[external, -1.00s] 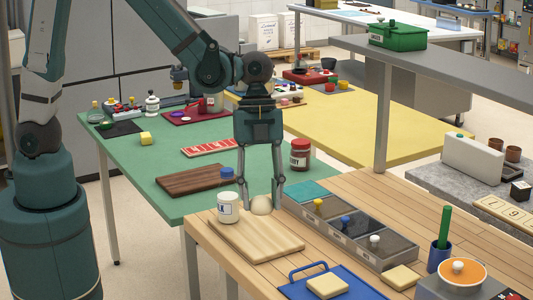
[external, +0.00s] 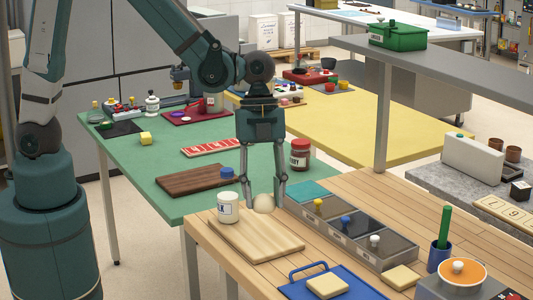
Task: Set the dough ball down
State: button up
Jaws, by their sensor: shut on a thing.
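The dough ball (external: 264,203) is a small, pale beige ball at the far edge of the wooden cutting board (external: 262,240). My gripper (external: 263,204) points straight down with one finger on each side of the ball and is shut on it. The ball is at or just above the board; I cannot tell whether it touches. A white jar (external: 228,208) stands just left of my gripper on the board.
A row of topping bins (external: 335,238) runs close to the right of my gripper. A blue tray (external: 335,288) with a pale block lies in front. The front of the cutting board is clear. A red-brown jar (external: 300,155) stands behind on the green table (external: 170,207).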

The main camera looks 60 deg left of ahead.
jog(key=w+a+f+n+t+b, duration=0.1)
jog(key=w+a+f+n, duration=0.15)
jog(key=w+a, duration=0.85)
jog(key=w+a+f+n+t+b, duration=0.1)
jog(key=w+a+n+b, duration=0.15)
jog(key=w+a, duration=0.85)
jog(key=w+a+f+n, duration=0.1)
jog(key=w+a+n, duration=0.1)
jog(key=a, duration=0.8)
jog(key=w+a+f+n+b, duration=0.1)
jog(key=w+a, duration=0.1)
jog(key=a, duration=0.8)
jog(key=w+a+f+n, duration=0.2)
jog(key=a, duration=0.7)
jog(key=shift+w+a+n+t+b, duration=0.3)
jog(key=shift+a+t+b, duration=0.05)
jog(key=shift+a+t, duration=0.05)
jog(key=shift+f+b, duration=0.35)
jog(key=shift+f, duration=2.7)
jog(key=shift+f, duration=1.9)
